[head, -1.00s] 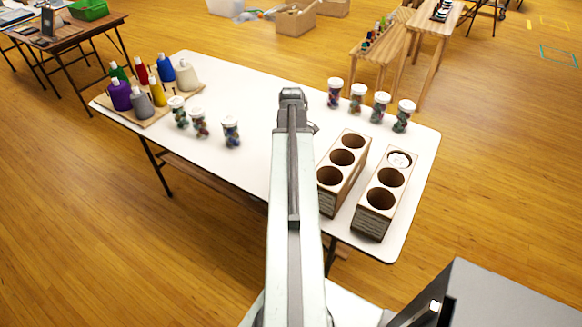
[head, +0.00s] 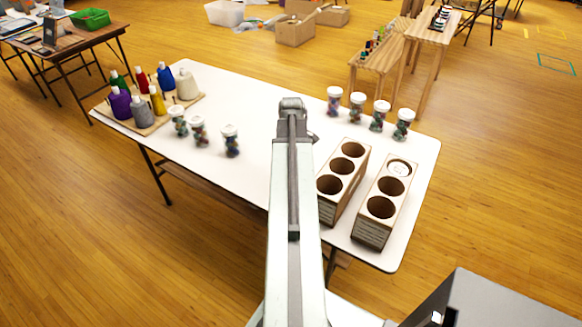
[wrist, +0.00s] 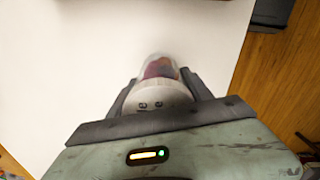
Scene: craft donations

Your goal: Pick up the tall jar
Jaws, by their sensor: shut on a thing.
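In the wrist view, my gripper (wrist: 160,90) is shut on a jar with a white lid (wrist: 158,97) and a clear body with purple and red contents (wrist: 160,68). The lid faces the camera, with dark fingers on either side. White tabletop shows beyond it; I cannot tell whether the jar touches the table. In the head view, my arm hides the held jar and the fingers; only the wrist end (head: 292,105) shows. I cannot compare the held jar's height with the other jars.
Several white-lidded jars (head: 357,107) stand at the table's back right, and three (head: 198,131) at the left. Two wooden holders with round holes (head: 343,180) (head: 386,200) stand at the right; the right one has a white lid in its far hole. Paint bottles (head: 143,111) stand on a board.

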